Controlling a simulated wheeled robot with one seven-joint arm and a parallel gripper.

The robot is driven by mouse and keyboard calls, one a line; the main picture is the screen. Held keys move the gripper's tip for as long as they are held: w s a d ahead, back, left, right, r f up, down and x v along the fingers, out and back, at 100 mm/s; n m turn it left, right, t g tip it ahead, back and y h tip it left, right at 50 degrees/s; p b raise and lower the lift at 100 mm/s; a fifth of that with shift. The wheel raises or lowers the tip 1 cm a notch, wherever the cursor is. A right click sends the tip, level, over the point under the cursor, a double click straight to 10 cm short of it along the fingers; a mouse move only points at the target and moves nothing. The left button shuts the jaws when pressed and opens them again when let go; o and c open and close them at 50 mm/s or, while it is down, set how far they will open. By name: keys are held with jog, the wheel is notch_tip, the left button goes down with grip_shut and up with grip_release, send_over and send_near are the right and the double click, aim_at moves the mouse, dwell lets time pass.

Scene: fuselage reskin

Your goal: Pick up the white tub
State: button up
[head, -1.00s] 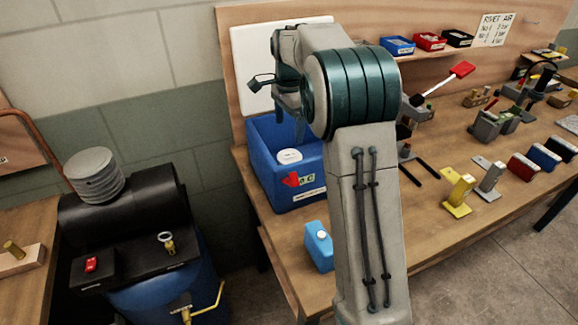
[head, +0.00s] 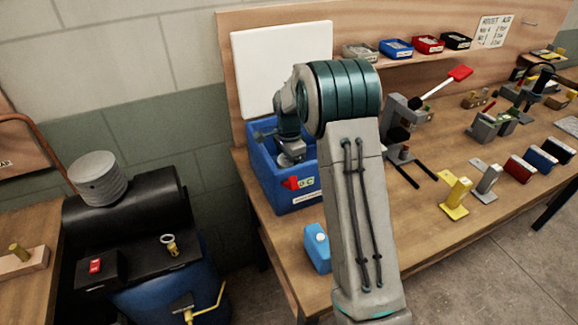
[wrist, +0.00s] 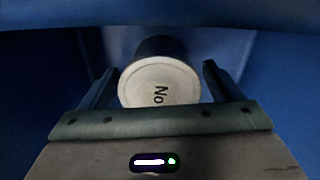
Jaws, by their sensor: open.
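The white tub (wrist: 159,84) stands inside the blue bin (head: 290,201). The wrist view shows its round pale lid with lettering that reads "No". My gripper (wrist: 160,75) is open, with one finger on each side of the tub. A gap shows beside the right finger, and the left finger is very close to the lid's edge; I cannot tell if it touches. In the head view my arm reaches down into the bin and hides the tub.
A blue container (head: 317,248) stands on the bench in front of the bin. A lever tool (head: 405,130) with a red handle stands right of the bin. The bin's walls surround my gripper closely. A white board (head: 280,65) leans behind.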

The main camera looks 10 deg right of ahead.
jog(key=shift+f, duration=0.15)
jog(key=shift+c, duration=0.4)
jog(key=c, duration=1)
